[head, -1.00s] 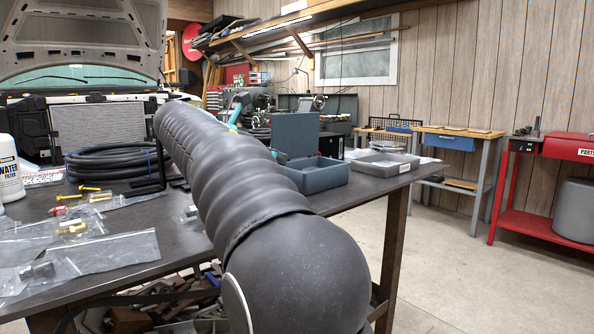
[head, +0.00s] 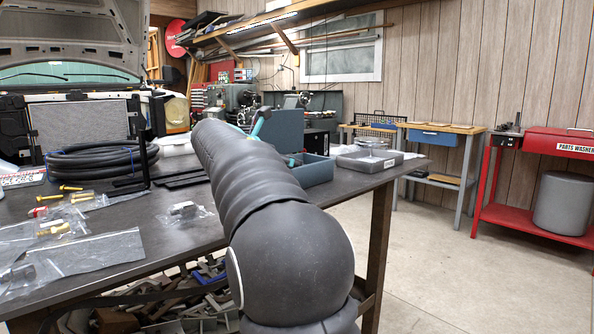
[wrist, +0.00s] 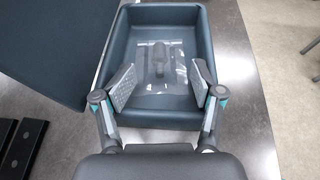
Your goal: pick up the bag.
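In the wrist view a clear bag (wrist: 174,73) with a small grey part inside lies on the floor of a blue-grey box (wrist: 165,113). My gripper (wrist: 163,83) is open and empty above the box, its two fingers on either side of the bag. I cannot tell exactly how far above the bag the fingertips are. In the head view my arm hides the gripper and the bag; the box (head: 316,171) shows at its right. More clear bags lie on the table in the head view: one with a grey part (head: 184,211) and one at the front left (head: 95,250).
The box's dark lid (wrist: 50,40) stands at its left. A grey tray (head: 370,160) sits right of the box near the table's edge. A coiled black hose (head: 95,162) and dark flat bars lie farther left. Open floor is to the right.

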